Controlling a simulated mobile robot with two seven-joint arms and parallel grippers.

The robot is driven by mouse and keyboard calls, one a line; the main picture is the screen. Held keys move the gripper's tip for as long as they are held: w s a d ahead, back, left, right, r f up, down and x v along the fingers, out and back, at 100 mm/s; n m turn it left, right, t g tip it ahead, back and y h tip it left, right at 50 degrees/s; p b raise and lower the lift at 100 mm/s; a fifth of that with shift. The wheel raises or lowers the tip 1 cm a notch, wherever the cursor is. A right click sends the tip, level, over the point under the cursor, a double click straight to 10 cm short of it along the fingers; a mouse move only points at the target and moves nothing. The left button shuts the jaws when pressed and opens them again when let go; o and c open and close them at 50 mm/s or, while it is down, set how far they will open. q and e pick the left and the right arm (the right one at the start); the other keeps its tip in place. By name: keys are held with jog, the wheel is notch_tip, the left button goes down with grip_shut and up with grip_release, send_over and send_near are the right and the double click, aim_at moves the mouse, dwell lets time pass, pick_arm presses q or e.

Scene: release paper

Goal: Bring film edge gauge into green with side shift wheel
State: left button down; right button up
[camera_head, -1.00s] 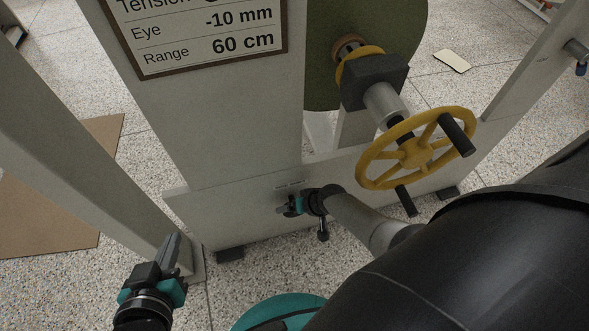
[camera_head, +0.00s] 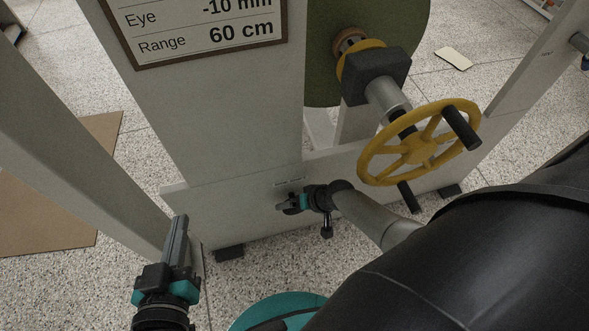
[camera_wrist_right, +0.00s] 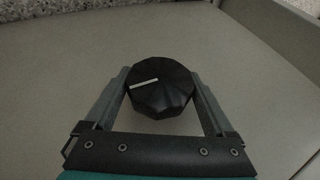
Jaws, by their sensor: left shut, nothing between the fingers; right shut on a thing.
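A yellow spoked handwheel (camera_head: 418,147) with black handles sits on a grey shaft at the right of the head view. In the right wrist view, a black faceted knob (camera_wrist_right: 160,90) with a white pointer line sits between the fingers of my right gripper (camera_wrist_right: 161,88), which is shut on it. In the head view, my right gripper (camera_head: 286,204) is at the low pale panel, below a small unreadable label; the knob is hard to make out there. My left gripper (camera_head: 179,222) is shut and empty at lower left. I see no film edge gauge.
A pale upright post (camera_head: 225,120) carries a framed sign (camera_head: 212,40) reading "Eye -10 mm" and "Range 60 cm". A low pale panel (camera_head: 235,220) runs across the front. A green roll (camera_head: 322,70) stands behind the wheel. Speckled floor (camera_head: 80,290) is open at lower left.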

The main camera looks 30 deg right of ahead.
jog(key=o, duration=1.1)
jog(key=shift+a+r+h+p, duration=0.15)
jog(key=shift+h+p, duration=0.25)
jog(key=shift+p, duration=0.65)
jog(key=shift+n+g+h+p, duration=0.3)
jog(key=shift+h+p, duration=0.5)
jog(key=shift+h, duration=0.7)
jog(key=shift+f+n+g+h, duration=0.2)
jog(key=shift+n+g+h, duration=0.1)
jog(key=shift+h, duration=0.1)
